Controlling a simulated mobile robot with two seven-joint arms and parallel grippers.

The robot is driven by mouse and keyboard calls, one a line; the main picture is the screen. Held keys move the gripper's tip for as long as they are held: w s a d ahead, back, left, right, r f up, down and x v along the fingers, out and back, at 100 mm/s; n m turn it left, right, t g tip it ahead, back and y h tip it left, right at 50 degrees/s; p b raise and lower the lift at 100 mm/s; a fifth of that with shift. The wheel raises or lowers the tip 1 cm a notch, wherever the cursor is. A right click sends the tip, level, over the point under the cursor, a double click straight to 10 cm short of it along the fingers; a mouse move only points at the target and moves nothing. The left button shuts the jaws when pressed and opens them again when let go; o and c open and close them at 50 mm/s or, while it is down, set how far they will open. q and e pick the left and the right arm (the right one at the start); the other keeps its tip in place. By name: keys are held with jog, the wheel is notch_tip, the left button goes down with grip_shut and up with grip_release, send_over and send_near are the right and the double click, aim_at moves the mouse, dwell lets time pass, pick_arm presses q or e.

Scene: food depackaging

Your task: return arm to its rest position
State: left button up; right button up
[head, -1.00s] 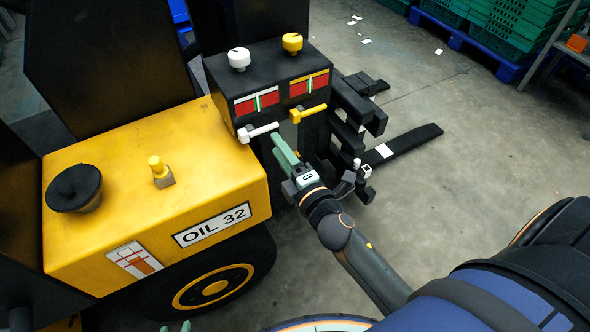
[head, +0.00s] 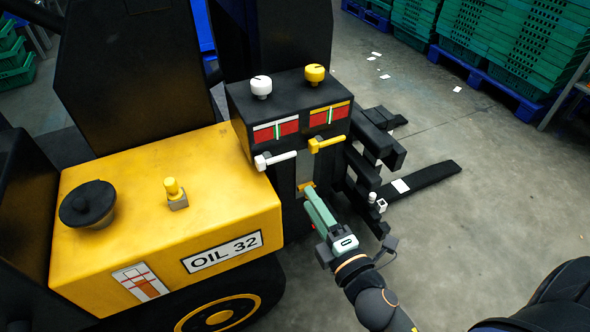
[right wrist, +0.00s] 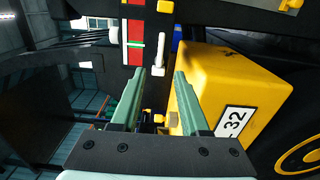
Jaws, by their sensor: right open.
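My right gripper (head: 318,212) is below the black control box on the forklift, in front of its dark lower front. In the right wrist view its two green fingers (right wrist: 156,100) stand apart with nothing between them. The black control box (head: 240,108) has a white knob (head: 261,86), a yellow knob (head: 314,74), and two red gauges, each with a green line. A white lever (head: 275,159) and a yellow lever (head: 327,142) stick out below the gauges. The white lever also shows in the right wrist view (right wrist: 159,60), ahead of the fingers. My left gripper does not show.
The yellow forklift body (head: 150,215) marked OIL 32 fills the left, with a black round cap (head: 88,204) and a small yellow knob (head: 172,188). Black forks (head: 425,180) reach right over the floor. Green crates (head: 520,45) stand at the back right. The floor (head: 480,220) at right is open.

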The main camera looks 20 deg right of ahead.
jog(key=s+a+f+m+g+y+p, duration=0.1)
jog(key=s+a+f+m+g+p, duration=0.1)
jog(key=s+f+m+g+p, duration=0.6)
jog(key=s+f+m, duration=0.3)
jog(key=f+m, duration=0.4)
jog(key=m, duration=0.1)
jog(key=shift+s+a+f+g+y, duration=0.2)
jog(key=shift+g+y, duration=0.1)
jog(key=shift+y, duration=0.1)
